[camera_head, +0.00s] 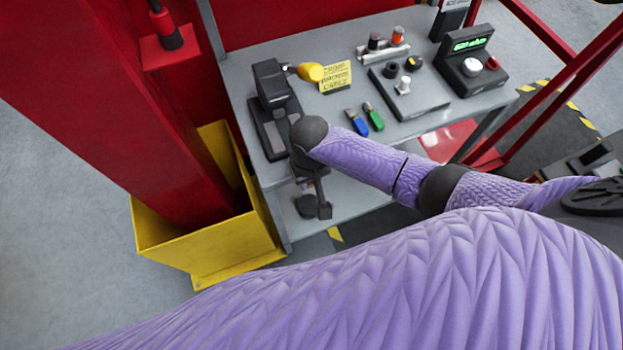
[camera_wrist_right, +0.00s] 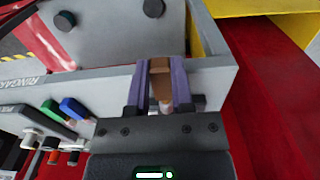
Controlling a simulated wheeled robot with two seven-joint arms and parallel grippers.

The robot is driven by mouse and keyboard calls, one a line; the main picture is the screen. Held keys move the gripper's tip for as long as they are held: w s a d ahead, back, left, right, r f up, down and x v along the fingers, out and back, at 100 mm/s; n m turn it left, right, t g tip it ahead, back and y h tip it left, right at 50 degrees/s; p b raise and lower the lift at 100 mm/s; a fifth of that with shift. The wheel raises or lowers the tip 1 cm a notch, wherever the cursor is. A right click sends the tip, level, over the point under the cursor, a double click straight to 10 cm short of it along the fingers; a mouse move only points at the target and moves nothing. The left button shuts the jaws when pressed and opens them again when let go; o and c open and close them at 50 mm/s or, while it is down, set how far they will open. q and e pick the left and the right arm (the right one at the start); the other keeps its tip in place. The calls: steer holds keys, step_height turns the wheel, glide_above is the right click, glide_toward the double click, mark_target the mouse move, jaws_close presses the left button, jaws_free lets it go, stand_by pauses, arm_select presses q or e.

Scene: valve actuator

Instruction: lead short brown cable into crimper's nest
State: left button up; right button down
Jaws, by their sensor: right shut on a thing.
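The short brown cable (camera_wrist_right: 160,80) sits between the two fingers of my right gripper (camera_wrist_right: 160,88) in the right wrist view. The gripper is shut on it. In the head view my right gripper (camera_head: 320,208) hangs at the front edge of the grey table, with the lower shelf behind it; the cable is hardly visible there. A black bench device (camera_head: 272,90), apparently the crimper, stands at the table's left end, behind the gripper. Its nest cannot be made out, and my arm's end hides part of its right side. My left gripper is not in view.
A yellow bulb-shaped thing (camera_head: 310,72) and a yellow label (camera_head: 336,77) are right of the device. Blue (camera_head: 356,122) and green (camera_head: 373,116) pieces lie near the front edge. A yellow bin (camera_head: 163,237) and red column (camera_head: 130,110) stand left. A display box (camera_head: 470,65) is at far right.

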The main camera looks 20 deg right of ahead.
steer(key=w, duration=0.1)
steer(key=w+b, duration=0.2)
steer(key=shift+w+f, duration=0.25)
steer(key=shift+f, duration=0.05)
steer(key=shift+w+a+r+b, duration=0.1)
steer(key=shift+w+r+b, duration=0.1)
steer(key=shift+w+b, duration=0.4)
steer(key=shift+w, duration=0.15)
steer(key=shift+r+p, duration=0.1)
steer(key=shift+p, duration=0.4)
